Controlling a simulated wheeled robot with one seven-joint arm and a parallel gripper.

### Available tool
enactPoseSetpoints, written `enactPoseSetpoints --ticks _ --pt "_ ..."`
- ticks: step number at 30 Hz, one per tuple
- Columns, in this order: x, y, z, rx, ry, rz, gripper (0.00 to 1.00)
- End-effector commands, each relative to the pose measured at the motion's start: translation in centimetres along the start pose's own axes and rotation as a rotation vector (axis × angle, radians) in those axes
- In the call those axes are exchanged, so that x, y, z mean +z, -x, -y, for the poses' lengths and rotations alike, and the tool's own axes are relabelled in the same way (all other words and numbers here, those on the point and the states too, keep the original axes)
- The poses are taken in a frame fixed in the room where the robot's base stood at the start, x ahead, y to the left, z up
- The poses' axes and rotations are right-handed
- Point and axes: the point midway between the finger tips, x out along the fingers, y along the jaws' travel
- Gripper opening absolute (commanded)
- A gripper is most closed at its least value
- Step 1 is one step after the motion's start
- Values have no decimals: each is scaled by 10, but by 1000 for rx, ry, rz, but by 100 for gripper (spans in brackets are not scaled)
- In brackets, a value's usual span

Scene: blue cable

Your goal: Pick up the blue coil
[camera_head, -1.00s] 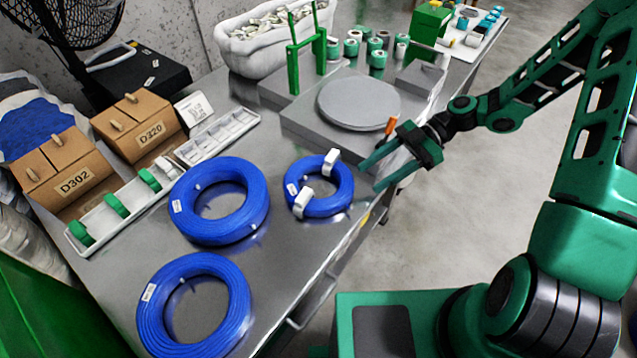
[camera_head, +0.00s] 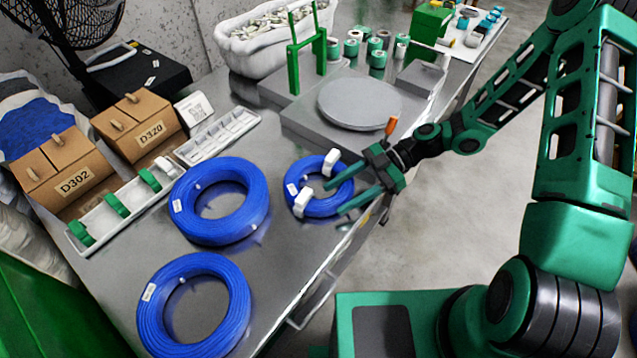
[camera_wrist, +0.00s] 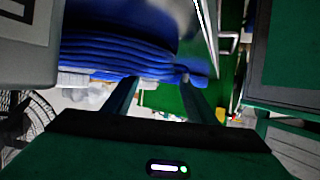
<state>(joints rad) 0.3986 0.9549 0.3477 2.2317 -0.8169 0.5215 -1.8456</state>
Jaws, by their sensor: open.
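Three blue coils lie on the metal table in the head view. The smallest coil (camera_head: 318,204), with two white clips on its ring, is nearest my arm. A larger coil (camera_head: 250,217) lies left of it, and another large coil (camera_head: 234,313) lies toward the front. My gripper (camera_head: 334,199) is open at the right side of the small coil, its two fingers pointing left over or beside the ring. In the wrist view, the blue windings (camera_wrist: 115,48) fill the top beyond the open fingers (camera_wrist: 160,84). I cannot tell whether the fingers touch the coil.
A grey scale with a round plate (camera_head: 358,104) stands behind the small coil. Cardboard boxes (camera_head: 62,170) and a white tray (camera_head: 100,222) with green spools are at the left. The metal table (camera_head: 290,255) is bare in front of the small coil.

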Motion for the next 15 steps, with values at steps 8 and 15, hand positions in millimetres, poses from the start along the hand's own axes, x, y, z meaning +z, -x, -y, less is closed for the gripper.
enactPoseSetpoints --ticks 8,15 --pt "0 -15 0 -1 0 1 52" --pt "0 -14 0 0 0 1 25"
